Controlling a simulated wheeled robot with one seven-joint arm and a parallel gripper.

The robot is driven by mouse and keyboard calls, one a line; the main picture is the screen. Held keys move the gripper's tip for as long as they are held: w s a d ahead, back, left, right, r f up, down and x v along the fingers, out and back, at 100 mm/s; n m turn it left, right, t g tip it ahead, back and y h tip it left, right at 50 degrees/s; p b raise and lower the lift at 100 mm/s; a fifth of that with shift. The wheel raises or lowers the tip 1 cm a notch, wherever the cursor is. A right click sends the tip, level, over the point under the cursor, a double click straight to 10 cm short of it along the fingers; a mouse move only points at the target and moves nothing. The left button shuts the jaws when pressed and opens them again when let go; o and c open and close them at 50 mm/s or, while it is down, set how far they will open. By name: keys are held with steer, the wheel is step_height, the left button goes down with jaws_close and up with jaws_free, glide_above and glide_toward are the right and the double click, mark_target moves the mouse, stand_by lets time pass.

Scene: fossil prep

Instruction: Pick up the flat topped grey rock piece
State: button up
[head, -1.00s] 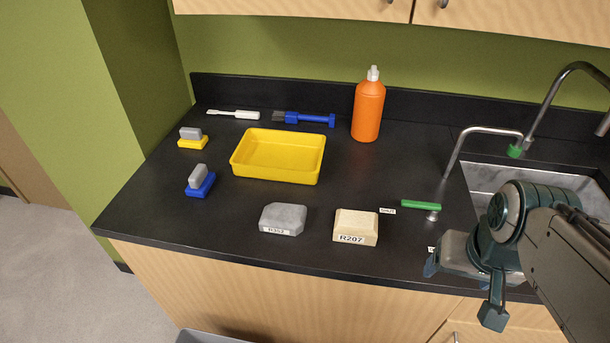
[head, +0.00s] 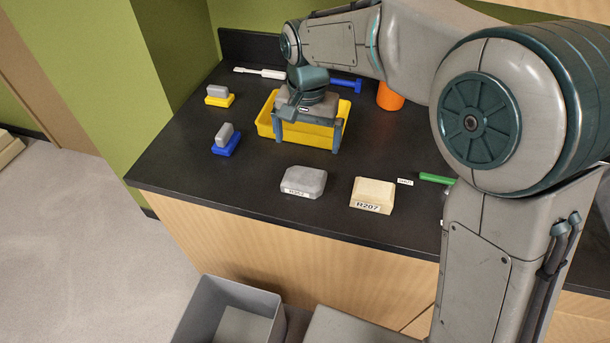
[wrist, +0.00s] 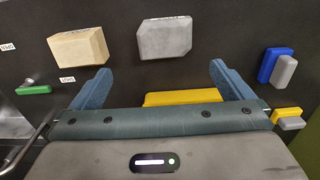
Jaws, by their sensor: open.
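The flat-topped grey rock piece (head: 304,180) lies on the black counter near its front edge, with a white label on its front side. In the wrist view the grey rock (wrist: 165,38) is at the top, beyond and between the fingers, with nothing touching it. My gripper (head: 308,146) is open and empty, fingers pointing down, over the front part of the yellow tray and behind the grey rock. In the wrist view my gripper (wrist: 160,75) shows both fingers spread wide apart.
A beige block (head: 372,194) labelled R207 lies right of the grey rock. The yellow tray (head: 266,127) is partly hidden by my gripper. Blue-based (head: 226,143) and yellow-based (head: 219,98) grey blocks stand at left. An orange bottle (head: 390,97) and green-handled tool (head: 436,178) are right.

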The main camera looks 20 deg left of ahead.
steer(key=p, duration=0.1)
glide_above(304, 175)
steer(key=f, duration=0.8)
steer(key=shift+s+d+f, duration=0.2)
steer(key=shift+s+f, duration=0.2)
steer(key=shift+w+a+f+p, duration=0.15)
steer(key=shift+f+p, duration=0.35)
steer(key=shift+f, duration=0.8)
steer(key=shift+w+f+p, duration=0.15)
steer(key=shift+f+p, duration=0.35)
steer(key=shift+f, duration=0.75)
steer(key=c, duration=1.1)
